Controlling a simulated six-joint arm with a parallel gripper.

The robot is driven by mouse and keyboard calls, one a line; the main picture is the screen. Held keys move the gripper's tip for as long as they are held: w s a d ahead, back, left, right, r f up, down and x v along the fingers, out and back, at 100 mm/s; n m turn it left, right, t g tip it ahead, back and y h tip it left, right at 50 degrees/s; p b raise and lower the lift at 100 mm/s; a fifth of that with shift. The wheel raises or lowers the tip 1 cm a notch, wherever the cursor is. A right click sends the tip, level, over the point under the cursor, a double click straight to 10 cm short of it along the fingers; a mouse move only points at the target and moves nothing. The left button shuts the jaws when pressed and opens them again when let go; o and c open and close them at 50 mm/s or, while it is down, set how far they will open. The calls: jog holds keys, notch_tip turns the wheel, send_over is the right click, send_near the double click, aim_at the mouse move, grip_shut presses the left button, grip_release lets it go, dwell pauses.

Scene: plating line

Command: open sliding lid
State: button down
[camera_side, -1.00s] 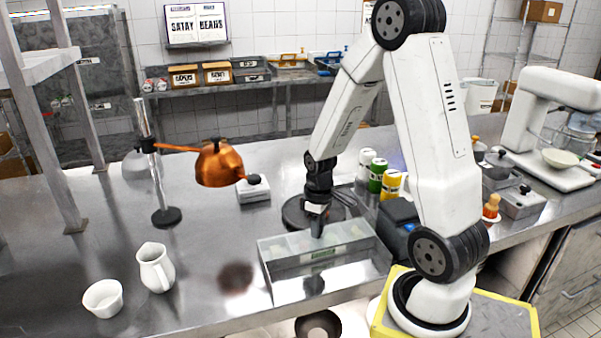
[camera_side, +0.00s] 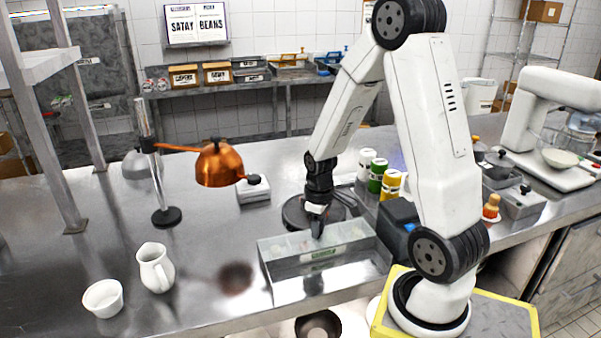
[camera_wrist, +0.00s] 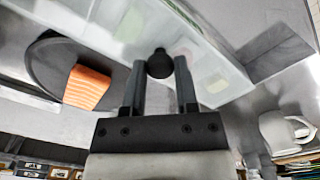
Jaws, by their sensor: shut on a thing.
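A clear rectangular box (camera_side: 345,281) stands near the front edge of the steel counter, in front of my arm. Its translucent lid (camera_side: 275,245) lies across the top, with blurred pale and greenish contents showing beneath. In the wrist view the lid (camera_wrist: 125,35) runs diagonally, with a dark round knob (camera_wrist: 159,66) on it. I cannot tell how far the lid is slid.
A dark round plate (camera_side: 295,217) is just behind the box; the wrist view shows an orange striped piece (camera_wrist: 87,87) on it. Spice jars (camera_side: 377,175) stand behind right. A white pitcher (camera_side: 155,267) and bowl (camera_side: 103,298) stand left. The counter between is clear.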

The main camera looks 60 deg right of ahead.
jog(key=shift+s+a, duration=2.4)
jog(key=shift+a, duration=0.05)
jog(key=shift+c, duration=1.8)
grip_release()
jog(key=shift+r, duration=0.15)
notch_tip(320, 180, up, 8)
jog(key=shift+f, duration=0.2)
jog(key=shift+a, duration=0.1)
